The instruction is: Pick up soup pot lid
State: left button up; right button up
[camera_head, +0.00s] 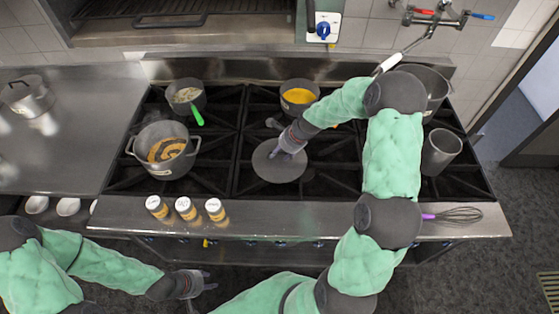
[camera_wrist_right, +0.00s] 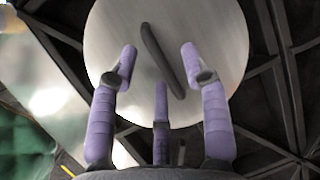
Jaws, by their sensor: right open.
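The soup pot lid (camera_head: 275,172) is a flat grey disc lying on the middle of the stove. Its dark bar handle shows in the right wrist view (camera_wrist_right: 162,60), running slantwise across the pale lid (camera_wrist_right: 215,30). My right gripper (camera_head: 285,150) is directly over the lid. In the wrist view its purple fingers (camera_wrist_right: 160,64) are spread on both sides of the handle, open and empty. Whether a fingertip touches the lid cannot be told. My left gripper (camera_head: 208,280) is low in front of the stove, away from the lid, with its fingers apart and empty.
A pot of orange soup (camera_head: 166,150) stands left of the lid. Behind are a pan of yellow liquid (camera_head: 299,97) and a pot with a green-handled utensil (camera_head: 196,114). A metal container (camera_head: 440,152) stands right.

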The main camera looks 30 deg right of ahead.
grip_shut()
dwell(0.4)
